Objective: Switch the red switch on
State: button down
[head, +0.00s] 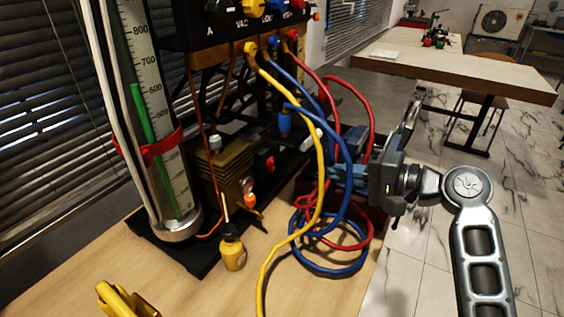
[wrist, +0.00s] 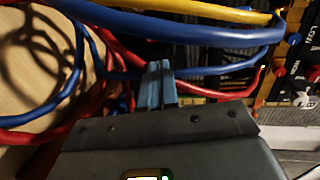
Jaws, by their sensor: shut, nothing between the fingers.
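A small red switch (head: 270,163) shows in the head view on the dark pump unit, behind the hoses. Its on or off position is too small to tell. My gripper (head: 333,172) is to the right of it, pointing left, with its blue fingers among the hoses. In the wrist view the fingers (wrist: 155,84) are together and hold nothing. Blue and red hoses pass close around the fingertips; whether they touch cannot be told. I cannot make out the switch in the wrist view.
Yellow (head: 317,190), blue (head: 348,165) and red (head: 372,110) hoses hang from the manifold and coil on the wooden bench (head: 200,285). A tall graduated cylinder (head: 157,80) and a yellow bottle (head: 233,252) stand left. Open floor lies right.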

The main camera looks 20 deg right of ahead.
aim_at(270, 161)
jog(key=p+x, duration=0.1)
jog(key=x, duration=1.3)
jog(key=shift+p, duration=0.4)
